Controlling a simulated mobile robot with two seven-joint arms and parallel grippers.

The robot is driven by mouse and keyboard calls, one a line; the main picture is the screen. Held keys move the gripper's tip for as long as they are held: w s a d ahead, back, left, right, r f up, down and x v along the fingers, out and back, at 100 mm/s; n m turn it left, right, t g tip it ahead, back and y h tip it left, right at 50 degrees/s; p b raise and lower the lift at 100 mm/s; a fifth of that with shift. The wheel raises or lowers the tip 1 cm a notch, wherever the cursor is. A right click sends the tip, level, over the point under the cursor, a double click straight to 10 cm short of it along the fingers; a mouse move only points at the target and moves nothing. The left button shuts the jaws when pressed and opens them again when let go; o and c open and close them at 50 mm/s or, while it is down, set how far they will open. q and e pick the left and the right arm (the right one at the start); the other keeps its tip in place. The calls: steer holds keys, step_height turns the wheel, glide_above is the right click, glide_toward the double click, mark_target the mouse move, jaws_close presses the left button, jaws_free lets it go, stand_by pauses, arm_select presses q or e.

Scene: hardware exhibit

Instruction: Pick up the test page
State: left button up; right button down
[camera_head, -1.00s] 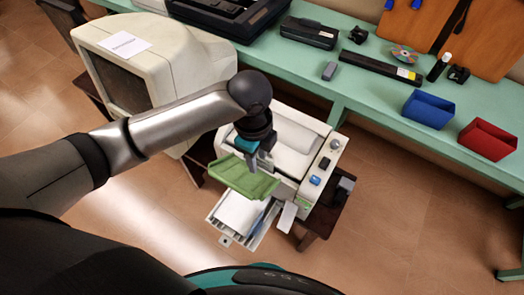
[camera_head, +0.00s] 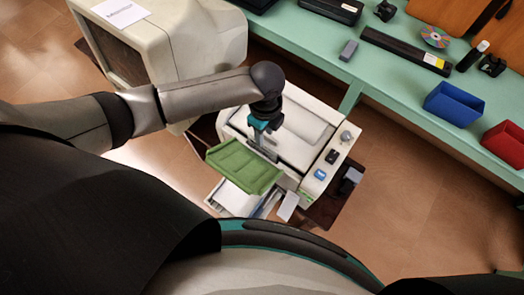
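A white printer (camera_head: 318,118) stands below and left of the green bench. A green tray (camera_head: 243,167) sticks out from its front. Below that, a lower tray holds white paper (camera_head: 232,198), partly hidden under the green tray. I cannot tell whether this paper is the test page. My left gripper (camera_head: 260,142), with teal parts, points down at the printer's front, just above the green tray's upper edge. Its fingers are small and partly merged with the printer, so I see neither a clear gap nor a held page. My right gripper is not in view.
A beige monitor (camera_head: 170,45) with a labelled white sheet (camera_head: 121,11) on top stands at upper left. The green bench (camera_head: 400,95) holds a blue bin (camera_head: 453,104), a red bin (camera_head: 507,143), a disc and dark devices. The floor at lower right is clear.

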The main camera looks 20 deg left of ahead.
arm_select(q)
glide_above(262, 152)
steer(key=shift+w+f+b, duration=0.1)
steer(key=shift+f+b, duration=0.3)
steer(key=shift+f, duration=2.3)
jaws_close()
